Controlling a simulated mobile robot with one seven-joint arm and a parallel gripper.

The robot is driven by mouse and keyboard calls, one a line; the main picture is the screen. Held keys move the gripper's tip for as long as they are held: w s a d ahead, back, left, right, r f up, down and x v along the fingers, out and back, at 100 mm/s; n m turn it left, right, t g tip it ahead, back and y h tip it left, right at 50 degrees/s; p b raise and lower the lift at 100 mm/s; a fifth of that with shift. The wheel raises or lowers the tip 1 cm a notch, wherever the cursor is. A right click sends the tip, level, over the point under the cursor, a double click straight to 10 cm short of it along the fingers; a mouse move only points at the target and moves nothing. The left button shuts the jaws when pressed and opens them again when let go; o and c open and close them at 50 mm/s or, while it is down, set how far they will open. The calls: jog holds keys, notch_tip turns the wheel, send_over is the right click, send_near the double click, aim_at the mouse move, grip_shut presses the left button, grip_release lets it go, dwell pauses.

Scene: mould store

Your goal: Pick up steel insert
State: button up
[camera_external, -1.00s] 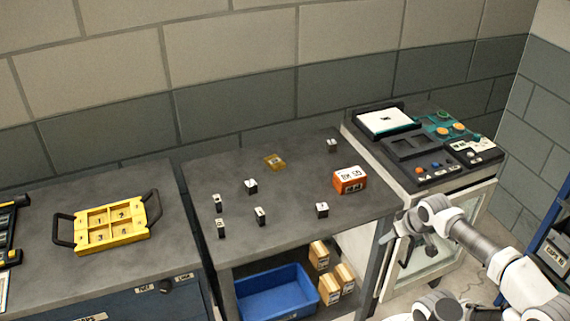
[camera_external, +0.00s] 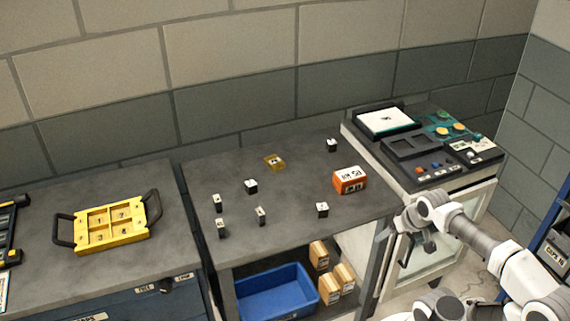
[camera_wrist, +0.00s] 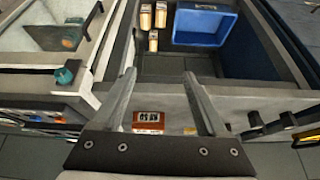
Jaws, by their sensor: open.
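Several small dark blocks with pale labelled tops stand on the grey middle table (camera_external: 290,205). They include one at the front right (camera_external: 322,210), one at the back right (camera_external: 332,145), one near the middle (camera_external: 251,186) and one at the front (camera_external: 260,215). The labels are too small to read, so I cannot tell which is the steel insert. My gripper (camera_wrist: 160,76) is open and empty in the wrist view, its two fingers well apart. In the external view my arm is at the lower right, with the gripper beyond the table's right front corner, apart from the blocks.
An orange box (camera_external: 349,180) and a small yellow piece (camera_external: 275,162) are on the middle table. A blue bin (camera_external: 277,292) and wooden blocks (camera_external: 331,289) sit below. A yellow divided tray (camera_external: 113,228) is on the left bench. A machine (camera_external: 425,145) stands right.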

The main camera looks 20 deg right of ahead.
jog(key=w+a+r+m+g+p, duration=0.1)
jog(key=w+a+r+m+p, duration=0.1)
jog(key=w+r+m+p, duration=0.35)
notch_tip(320, 180, up, 10)
jog(key=f+m+g+p, duration=0.1)
jog(key=m+g+p, duration=0.4)
jog(key=m+p, duration=1.2)
send_over(322, 206)
jog(key=p, duration=0.3)
jog(key=n, duration=0.3)
notch_tip(322, 206, down, 17)
jog(key=shift+r+b, duration=0.1)
jog(key=shift+b, duration=1.05)
grip_shut()
